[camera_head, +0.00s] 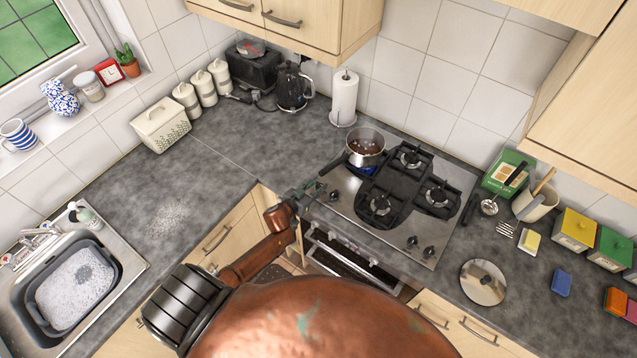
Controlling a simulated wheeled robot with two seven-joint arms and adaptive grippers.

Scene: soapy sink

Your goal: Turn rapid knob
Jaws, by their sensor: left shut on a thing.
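The steel gas hob (385,222) is set in the worktop, with two dark knobs (412,241) clear along its front edge at the right. My left gripper (316,190) is at the hob's left front corner. It is shut on a small knob there, which its fingers mostly hide. I cannot read which knob is the rapid one or how far it is turned. A saucepan (366,146) with dark contents stands on the back left burner, with blue under it. My right gripper is not in view.
The oven door (345,262) is below the hob front. A round lid (483,282), ladle and tubs lie to the right. A sink with a soapy basin (75,288) is at the left. The worktop left of the hob is clear.

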